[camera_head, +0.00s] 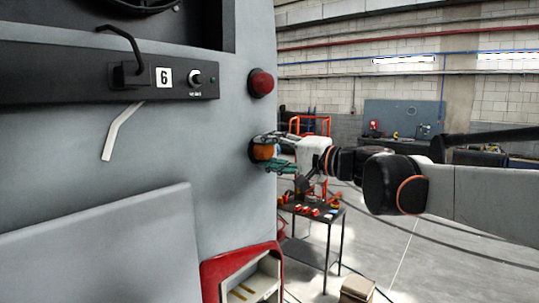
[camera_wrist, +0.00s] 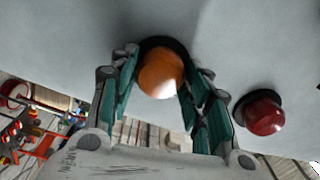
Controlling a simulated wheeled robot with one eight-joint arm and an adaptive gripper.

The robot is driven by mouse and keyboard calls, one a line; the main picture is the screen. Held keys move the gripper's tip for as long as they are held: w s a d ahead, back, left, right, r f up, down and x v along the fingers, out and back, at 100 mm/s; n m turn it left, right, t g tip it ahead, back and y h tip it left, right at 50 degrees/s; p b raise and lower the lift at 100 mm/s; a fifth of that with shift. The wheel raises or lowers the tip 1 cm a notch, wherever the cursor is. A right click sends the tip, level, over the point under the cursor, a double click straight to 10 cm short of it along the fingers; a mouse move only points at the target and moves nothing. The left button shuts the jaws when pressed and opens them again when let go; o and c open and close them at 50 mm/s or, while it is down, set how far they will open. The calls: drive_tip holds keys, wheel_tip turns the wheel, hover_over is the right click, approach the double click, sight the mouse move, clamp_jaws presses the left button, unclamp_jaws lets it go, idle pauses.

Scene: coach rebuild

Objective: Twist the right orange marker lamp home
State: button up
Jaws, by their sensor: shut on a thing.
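The orange marker lamp (camera_head: 264,152) sits against its dark round base on the grey coach panel, near the panel's right edge and below a red lamp (camera_head: 261,83). In the wrist view the orange lamp (camera_wrist: 161,74) lies between the two green-padded fingers, with the dark base behind it. My gripper (camera_head: 272,153) reaches in from the right, shut on the orange lamp. The wrist view shows my gripper (camera_wrist: 163,92) with a finger along each side of the lamp. Whether the lamp is fully seated cannot be told.
The red lamp also stands out beside the fingers in the wrist view (camera_wrist: 263,112). A red-rimmed open lamp housing (camera_head: 243,275) is below. A black table (camera_head: 318,217) with small parts stands behind. A bent pale handle (camera_head: 121,131) hangs on the panel. Open floor lies to the right.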

drive_tip(key=m, duration=0.5)
drive_tip(key=shift+f+b, duration=0.1)
drive_tip(key=shift+b, duration=0.25)
drive_tip(key=shift+m, duration=0.3)
drive_tip(key=o, duration=1.1)
drive_tip(key=shift+d, duration=0.1)
drive_tip(key=v, duration=0.7)
drive_tip(key=shift+s+d, duration=0.15)
drive_tip(key=shift+s, duration=0.05)
